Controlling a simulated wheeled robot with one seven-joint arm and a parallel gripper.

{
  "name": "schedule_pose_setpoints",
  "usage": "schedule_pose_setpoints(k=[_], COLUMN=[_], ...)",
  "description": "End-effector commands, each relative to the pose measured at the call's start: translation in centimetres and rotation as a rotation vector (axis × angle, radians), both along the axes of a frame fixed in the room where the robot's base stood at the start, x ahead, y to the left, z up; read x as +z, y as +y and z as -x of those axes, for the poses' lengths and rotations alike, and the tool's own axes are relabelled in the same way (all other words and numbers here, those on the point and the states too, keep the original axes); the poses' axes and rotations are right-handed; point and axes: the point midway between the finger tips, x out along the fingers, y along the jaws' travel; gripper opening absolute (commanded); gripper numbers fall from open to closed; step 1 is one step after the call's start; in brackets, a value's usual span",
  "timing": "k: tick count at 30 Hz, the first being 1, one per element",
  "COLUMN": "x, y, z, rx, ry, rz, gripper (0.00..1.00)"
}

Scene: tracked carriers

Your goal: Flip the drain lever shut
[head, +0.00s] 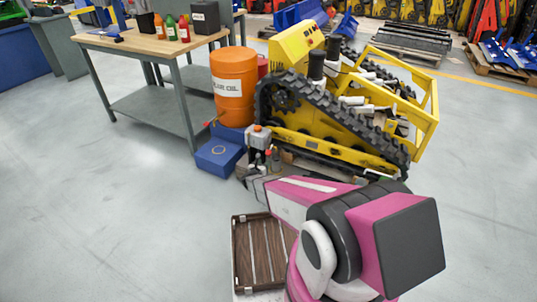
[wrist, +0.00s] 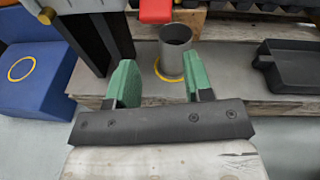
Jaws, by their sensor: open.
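My gripper (wrist: 161,82) is open and empty, its two green finger pads spread apart in the wrist view. A grey metal cylinder (wrist: 175,58) with an open top stands inside a yellow ring just beyond the pads. A red part (wrist: 155,11) is cut off by the top edge, above and left of the cylinder. I cannot tell whether it is the drain lever. In the head view, my arm hides most of the area around my gripper.
A blue box (wrist: 22,67) with a yellow ring is at left and a black tray (wrist: 287,68) at right. An orange gear oil drum (head: 234,84) and a workbench (head: 150,45) stand behind. A slatted wooden crate (head: 238,262) is near me. Floor at left is clear.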

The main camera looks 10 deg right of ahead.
Motion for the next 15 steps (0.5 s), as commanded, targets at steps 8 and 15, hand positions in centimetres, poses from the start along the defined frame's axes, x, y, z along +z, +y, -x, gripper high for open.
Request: schedule_pose_setpoints(k=[8, 15], x=[1.8, 1.8], y=[2.3, 0.9], z=[1.7, -0.2], rx=[-0.075, -0.080], ry=[-0.214, -0.223], rz=[-0.016, -0.017], gripper=[0.47, 0.47])
